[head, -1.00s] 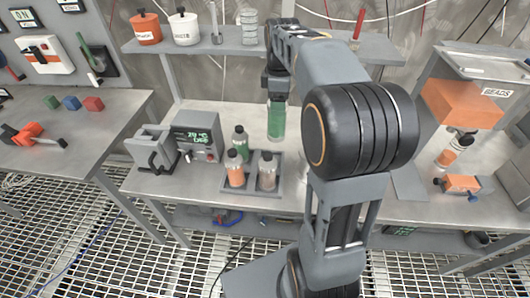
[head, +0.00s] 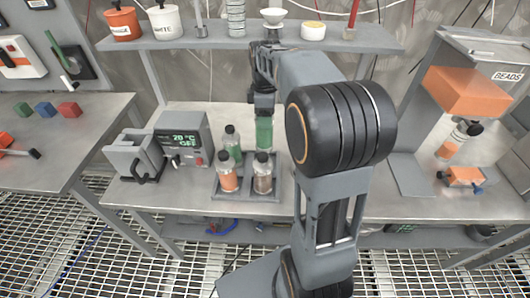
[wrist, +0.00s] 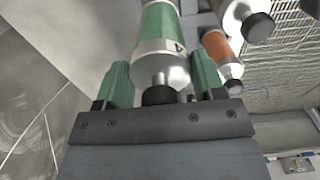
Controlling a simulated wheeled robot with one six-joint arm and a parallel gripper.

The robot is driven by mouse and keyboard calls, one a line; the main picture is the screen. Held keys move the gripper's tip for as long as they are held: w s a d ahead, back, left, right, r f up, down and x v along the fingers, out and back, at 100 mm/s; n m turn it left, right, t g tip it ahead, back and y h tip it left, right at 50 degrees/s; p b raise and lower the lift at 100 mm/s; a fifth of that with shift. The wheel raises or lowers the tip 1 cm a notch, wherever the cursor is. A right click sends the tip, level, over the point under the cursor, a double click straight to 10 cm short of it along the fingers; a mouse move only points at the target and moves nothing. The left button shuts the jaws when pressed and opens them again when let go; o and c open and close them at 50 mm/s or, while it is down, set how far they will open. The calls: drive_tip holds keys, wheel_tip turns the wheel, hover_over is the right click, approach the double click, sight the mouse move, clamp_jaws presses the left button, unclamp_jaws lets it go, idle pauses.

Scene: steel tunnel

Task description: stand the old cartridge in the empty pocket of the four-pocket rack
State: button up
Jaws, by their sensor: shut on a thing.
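My gripper (head: 264,100) is shut on a green-banded cartridge (head: 264,132), which hangs upright over the back right of the rack. In the wrist view my gripper (wrist: 162,82) has a green finger on each side of the black cap end of this cartridge (wrist: 162,25). The four-pocket rack (head: 246,194) holds another green cartridge (head: 231,142) back left, an orange one (head: 228,178) front left and a brown one (head: 263,178) front right. The brown one hides the held cartridge's lower end and the back right pocket, so I cannot tell how deep it is.
A grey box with a display (head: 184,140) stands left of the rack, beside a grey clamp-like holder (head: 134,154). A shelf (head: 200,42) with pots runs above the bench. An orange bead hopper (head: 462,90) stands at the right. Bench right of the rack is mostly hidden by my arm.

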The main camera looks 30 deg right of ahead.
sight(265, 136)
drive_tip(key=shift+f, duration=4.1)
drive_tip(key=o, duration=1.5)
drive_tip(key=shift+b, duration=0.3)
drive_tip(key=shift+c, duration=0.2)
